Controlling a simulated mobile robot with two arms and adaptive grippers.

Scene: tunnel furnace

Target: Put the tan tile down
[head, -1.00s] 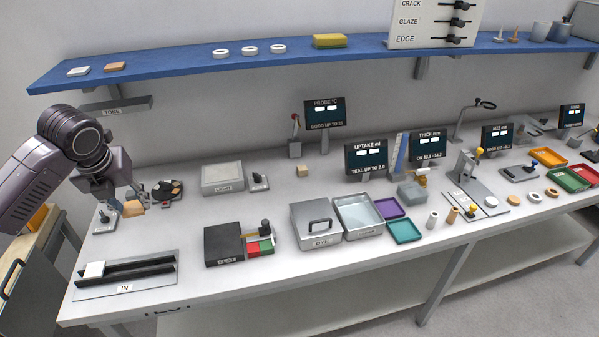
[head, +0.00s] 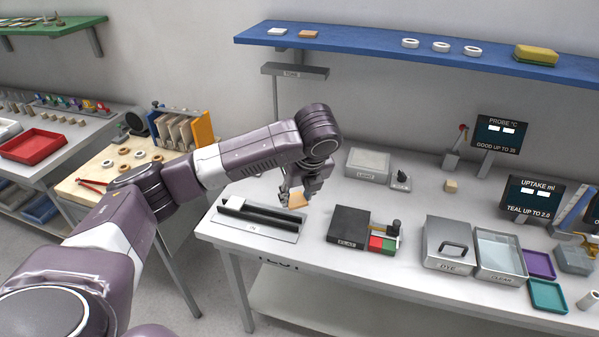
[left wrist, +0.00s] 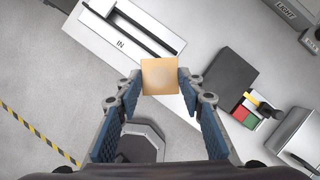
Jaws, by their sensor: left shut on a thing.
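The tan tile (left wrist: 160,76) is a flat square held between the two fingertips of my left gripper (left wrist: 159,84) in the left wrist view. In the head view the tile (head: 297,200) shows at the tip of my left gripper (head: 291,194), above the table beside the IN rack. The IN rack (head: 262,233) is a grey plate with two dark rails and a white tile (head: 235,203) at its left end. In the left wrist view the rack (left wrist: 125,30) lies beyond the held tile. My right gripper is out of view.
A dark block (head: 348,226) with red and green pads stands right of the rack. The DYE box (head: 447,242) and CLEAR tray (head: 500,254) are farther right. A light box (head: 367,165) stands behind. A blue shelf (head: 370,42) runs above, bearing another tan tile (head: 309,34).

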